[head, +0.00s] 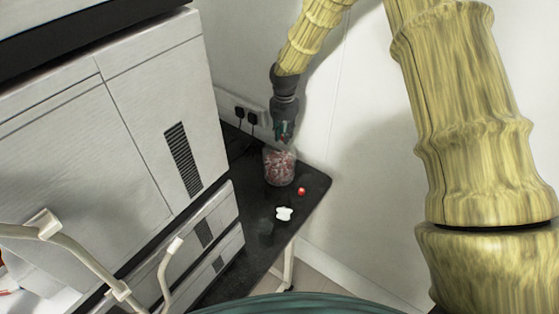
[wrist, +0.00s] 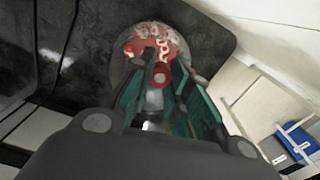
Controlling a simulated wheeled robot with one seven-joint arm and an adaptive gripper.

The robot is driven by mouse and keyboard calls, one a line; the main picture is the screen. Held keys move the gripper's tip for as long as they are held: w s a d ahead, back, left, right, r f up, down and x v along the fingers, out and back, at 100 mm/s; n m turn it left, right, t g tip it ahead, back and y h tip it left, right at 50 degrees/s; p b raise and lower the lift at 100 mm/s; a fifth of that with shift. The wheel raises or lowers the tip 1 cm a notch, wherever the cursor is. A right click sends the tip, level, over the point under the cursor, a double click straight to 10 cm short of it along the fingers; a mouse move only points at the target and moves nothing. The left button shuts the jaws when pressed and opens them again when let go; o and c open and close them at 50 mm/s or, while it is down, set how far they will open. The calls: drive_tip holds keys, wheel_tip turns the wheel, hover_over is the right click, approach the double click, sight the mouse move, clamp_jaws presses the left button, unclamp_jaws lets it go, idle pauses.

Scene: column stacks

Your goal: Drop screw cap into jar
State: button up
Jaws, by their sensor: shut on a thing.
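The jar (head: 279,167) is clear and full of red and white pieces. It stands upright near the back corner of the black table. My gripper (head: 284,138) is directly above the jar's mouth, pointing down. In the wrist view my gripper (wrist: 162,88) has teal fingers, closed on a small red round piece that looks like the screw cap (wrist: 160,74). The jar (wrist: 190,42) lies beyond the fingertips with its red and white contents in sight. The fingers hide part of its mouth. I cannot tell the exact height of the cap over the rim.
The black table (head: 257,226) also bears a small red ball-like object (head: 301,191) and a flat white object (head: 284,213), both in front of the jar. A large white machine (head: 150,100) stands to the left. A wall with plugged sockets (head: 245,112) is close behind.

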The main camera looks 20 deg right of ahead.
drive_tip(key=o, duration=0.7)
wheel_tip(320, 180, up, 12)
idle(0.4)
drive_tip(key=shift+f, duration=0.1)
